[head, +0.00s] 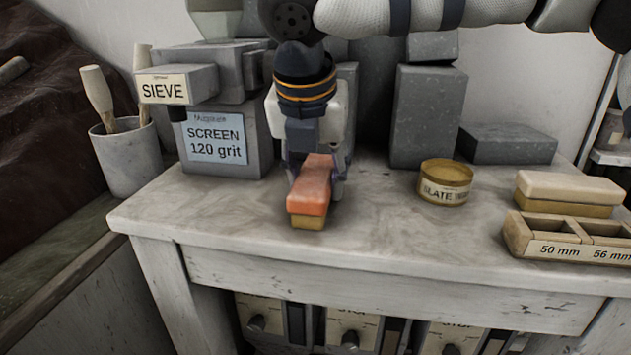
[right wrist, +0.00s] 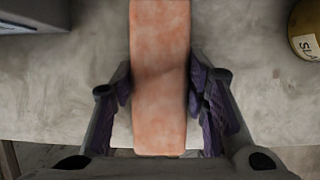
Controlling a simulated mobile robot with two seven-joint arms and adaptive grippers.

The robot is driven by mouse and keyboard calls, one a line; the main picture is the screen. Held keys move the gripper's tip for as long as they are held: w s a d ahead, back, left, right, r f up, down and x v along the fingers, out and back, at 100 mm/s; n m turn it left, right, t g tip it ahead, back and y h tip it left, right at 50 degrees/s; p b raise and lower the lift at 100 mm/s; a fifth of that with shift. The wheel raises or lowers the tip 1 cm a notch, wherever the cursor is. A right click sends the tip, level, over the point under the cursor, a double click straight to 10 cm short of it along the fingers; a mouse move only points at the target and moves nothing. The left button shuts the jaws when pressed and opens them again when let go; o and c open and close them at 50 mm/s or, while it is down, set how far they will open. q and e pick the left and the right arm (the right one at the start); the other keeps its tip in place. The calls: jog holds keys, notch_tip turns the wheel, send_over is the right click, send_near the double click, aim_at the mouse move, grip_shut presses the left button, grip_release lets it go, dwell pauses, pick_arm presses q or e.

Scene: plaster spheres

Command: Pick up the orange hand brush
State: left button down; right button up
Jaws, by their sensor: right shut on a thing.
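The orange hand brush (head: 311,192) has an orange top and a yellowish lower part. It is at the front of the worktable, its near end pointing toward the table's front edge. My right gripper (head: 317,182) reaches down from above and is shut on the brush, one finger on each side. In the right wrist view the brush (right wrist: 160,75) runs lengthwise between the purple-padded fingers of the gripper (right wrist: 163,100). I cannot tell whether the brush still touches the tabletop. My left gripper is not in view.
The worktable (head: 420,235) has free room around the brush. A round tin (head: 446,183) stands to the right. A slotted wooden holder (head: 570,238) and a pale block (head: 570,187) are farther right. Grey blocks (head: 222,140), one labelled SCREEN, and a pot of tools (head: 128,160) stand to the left.

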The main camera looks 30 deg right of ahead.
aim_at(317, 168)
notch_tip(317, 168, up, 3)
jog(key=shift+r, duration=0.1)
jog(key=s+d+r, duration=0.3)
jog(key=s+r, duration=0.6)
jog(key=s, duration=0.4)
jog(key=shift+s+d+r, duration=0.3)
jog(key=shift+d+r, duration=0.05)
jog(key=shift+r, duration=0.05)
jog(key=o, duration=0.3)
jog(key=shift+c, duration=0.4)
jog(key=shift+w, duration=0.1)
